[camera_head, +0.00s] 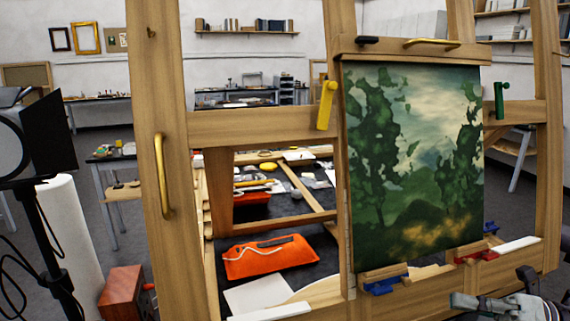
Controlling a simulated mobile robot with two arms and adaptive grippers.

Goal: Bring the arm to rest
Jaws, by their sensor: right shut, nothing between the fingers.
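My right gripper (462,301) shows at the bottom right corner, in front of the easel's lower beam. Its fingers point left and are shut with nothing between them. Its arm is mostly cut off by the picture's edge. My left gripper is not in view. A landscape painting (415,160) with green trees stands upright on the wooden easel (165,90), just above and left of my right gripper.
Blue clamps (382,287) and a red clamp (476,257) sit along the easel's lower ledge near my gripper. An orange pouch (270,257) lies on the table behind the frame. A black lamp (45,140) stands at the left. A red-brown box (125,292) is on the floor.

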